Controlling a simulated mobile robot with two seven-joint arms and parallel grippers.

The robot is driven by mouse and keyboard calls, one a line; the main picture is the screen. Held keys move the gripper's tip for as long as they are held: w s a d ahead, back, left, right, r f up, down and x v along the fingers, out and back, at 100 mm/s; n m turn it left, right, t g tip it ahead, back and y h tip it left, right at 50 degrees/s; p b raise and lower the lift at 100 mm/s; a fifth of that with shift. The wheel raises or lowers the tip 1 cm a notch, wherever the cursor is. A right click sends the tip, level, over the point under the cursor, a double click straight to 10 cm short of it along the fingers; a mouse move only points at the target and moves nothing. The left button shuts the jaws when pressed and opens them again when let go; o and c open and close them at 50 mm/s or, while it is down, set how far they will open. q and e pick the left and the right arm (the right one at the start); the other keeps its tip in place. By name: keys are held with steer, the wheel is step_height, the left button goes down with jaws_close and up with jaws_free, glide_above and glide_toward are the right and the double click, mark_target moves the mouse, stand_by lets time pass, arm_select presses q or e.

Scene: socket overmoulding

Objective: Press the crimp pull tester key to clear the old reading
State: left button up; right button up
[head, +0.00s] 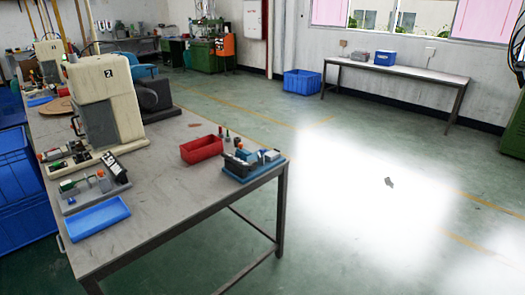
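A small blue-based bench device (250,165) with a dark upright block and metal parts stands at the near right corner of the table; it may be the crimp pull tester. A grey fixture (92,192) with green and red parts and a tilted black-and-white plate sits at the table's left edge. Neither of my grippers is in view.
The grey table (165,195) also bears a cream machine marked 2 (107,100), an empty red bin (201,149) and a blue tray (96,216). Blue crates (18,185) stand at its left. Open, brightly lit floor (370,200) lies to its right.

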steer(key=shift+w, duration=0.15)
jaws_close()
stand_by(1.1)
